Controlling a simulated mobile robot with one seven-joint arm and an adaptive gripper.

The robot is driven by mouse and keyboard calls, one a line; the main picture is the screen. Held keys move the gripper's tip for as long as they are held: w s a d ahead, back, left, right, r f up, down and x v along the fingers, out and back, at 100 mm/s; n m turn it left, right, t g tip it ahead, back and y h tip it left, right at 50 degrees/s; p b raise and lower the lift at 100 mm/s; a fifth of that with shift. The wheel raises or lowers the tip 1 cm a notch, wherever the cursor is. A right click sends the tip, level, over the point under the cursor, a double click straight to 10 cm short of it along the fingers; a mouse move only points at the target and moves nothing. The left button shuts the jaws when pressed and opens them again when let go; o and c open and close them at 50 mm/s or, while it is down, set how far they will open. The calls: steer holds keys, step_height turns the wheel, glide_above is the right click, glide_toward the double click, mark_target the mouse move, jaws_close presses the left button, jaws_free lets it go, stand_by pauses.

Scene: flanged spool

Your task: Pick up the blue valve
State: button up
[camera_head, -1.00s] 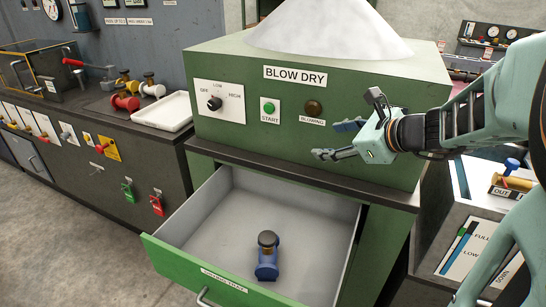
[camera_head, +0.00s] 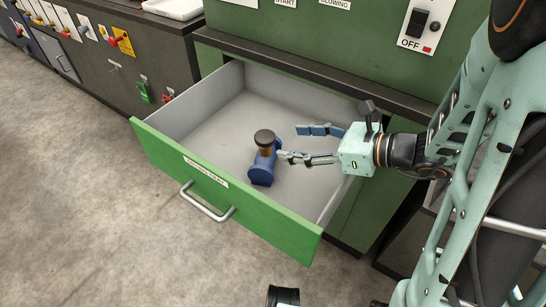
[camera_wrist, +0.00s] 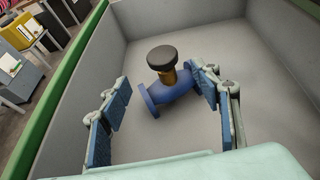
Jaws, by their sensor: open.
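The blue valve (camera_head: 262,166) is in the open drawer, with a brass neck and a black cap on top. In the wrist view the valve (camera_wrist: 172,96) shows its blue flanged body, lying ahead of the fingers and nearer the right finger. My gripper (camera_head: 291,143) is open, with its fingers reaching left over the drawer toward the valve. In the wrist view my gripper (camera_wrist: 165,95) has its two blue-padded fingers spread apart. In the head view the near fingertip looks close beside the valve; I cannot tell whether it touches. Nothing is held.
The drawer (camera_head: 225,200) is pulled out, with a green front, a metal handle (camera_head: 208,204) and grey walls around the valve. The green cabinet (camera_head: 320,60) rises behind it, with a dark ledge above the drawer. The drawer floor around the valve is bare.

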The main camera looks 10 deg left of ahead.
mark_target(264, 138)
steer(key=b+x, duration=0.1)
steer(key=x, duration=0.3)
steer(key=shift+w+a+f, duration=0.1)
steer(key=shift+a+f, duration=0.1)
steer(key=shift+a, duration=0.15)
steer(key=shift+w+b+x, duration=0.1)
steer(key=shift+b+x, duration=0.35)
steer(key=shift+x, duration=0.85)
steer(key=shift+w+b+x, duration=0.15)
steer(key=shift+b+x, duration=0.3)
steer(key=shift+x, duration=0.85)
steer(key=shift+d+f, duration=0.1)
steer(key=shift+d, duration=0.05)
steer(key=shift+c, duration=0.4)
jaws_close()
